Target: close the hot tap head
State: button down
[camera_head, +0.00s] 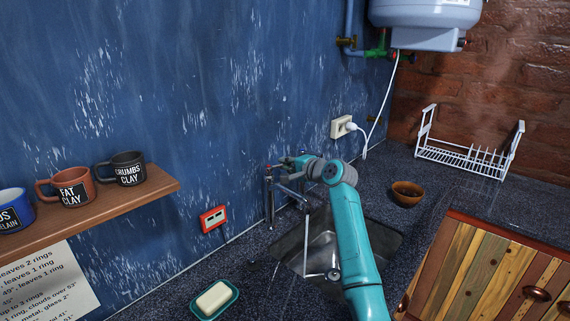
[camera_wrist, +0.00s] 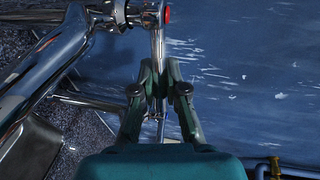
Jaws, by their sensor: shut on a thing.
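The chrome tap (camera_head: 270,205) stands at the back edge of the sink, against the blue wall. Its hot tap head (camera_head: 267,168) has a red mark, and this red cap also shows at the top of the wrist view (camera_wrist: 167,14). My gripper (camera_head: 284,162) reaches the tap from the right. In the wrist view, my gripper's fingers (camera_wrist: 157,85) are closed around the chrome handle that runs down from the red cap. The tap's thick chrome spout (camera_wrist: 45,75) passes on the left. The fingertips partly hide the handle's lower part.
The metal sink (camera_head: 300,250) lies below my arm. A soap dish (camera_head: 231,301) is at the front left, and a brown bowl (camera_head: 407,194) is right of the sink. A shelf (camera_head: 110,212) with mugs juts out at left. A white cable (camera_head: 385,100) hangs by the socket (camera_head: 341,126).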

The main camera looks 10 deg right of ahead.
jog(key=shift+s+a+m+g+h, duration=0.15)
jog(key=shift+s+a+m+h, duration=0.5)
jog(key=shift+m+h, duration=1.6)
jog(key=shift+s+a+m+g+h, duration=0.15)
jog(key=shift+s+m+h, duration=1.25)
jog(key=shift+h, duration=1.4)
jog(key=shift+s+a+m+g+h, duration=0.1)
jog(key=shift+s+a+m+h, duration=0.4)
jog(key=shift+m+h, duration=1.9)
jog(key=shift+s+h, duration=0.1)
jog(key=shift+h, duration=0.15)
jog(key=c, duration=1.2)
grip_release()
jog(key=shift+s, duration=0.1)
jog(key=v, duration=1.1)
jog(key=shift+s+a, duration=0.25)
jog(key=shift+s, duration=0.05)
